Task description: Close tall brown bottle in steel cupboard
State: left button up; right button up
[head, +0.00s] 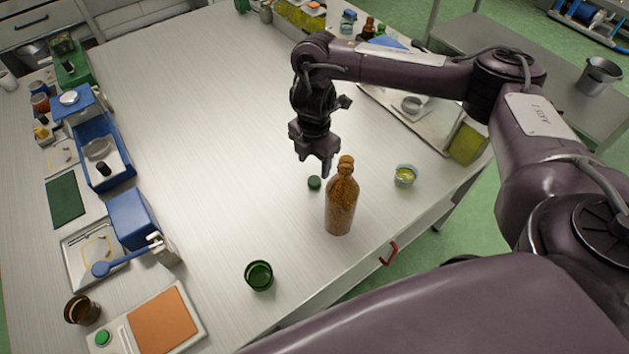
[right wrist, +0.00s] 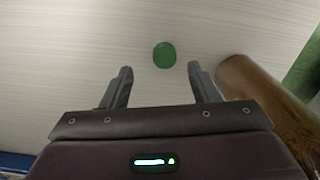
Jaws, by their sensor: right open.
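A tall brown bottle (head: 341,203) stands upright on the white table, its narrow mouth (head: 346,162) at the top. A small green cap (head: 314,183) lies on the table just left of the bottle. My right gripper (head: 318,168) is above the table behind the cap and bottle, pointing down. In the right wrist view it is open and empty, with the green cap (right wrist: 164,55) beyond and between its fingertips, and the bottle (right wrist: 268,100) close to the right finger. The steel cupboard cannot be made out with certainty. My left gripper is not in view.
A green cup (head: 259,276) stands near the front edge, and a small bowl (head: 405,176) is right of the bottle. A steel tray (head: 432,138) lies under my right arm. The table's middle is clear.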

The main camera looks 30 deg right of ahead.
aim_at(315, 180)
jog(key=shift+f, duration=0.1)
jog(key=f, duration=0.1)
jog(key=f+b, duration=0.1)
jog(key=f, duration=0.3)
jog(key=shift+s+a+b, duration=0.1)
jog(key=shift+s+b, duration=0.25)
jog(key=shift+c, duration=0.4)
jog(key=c, duration=0.9)
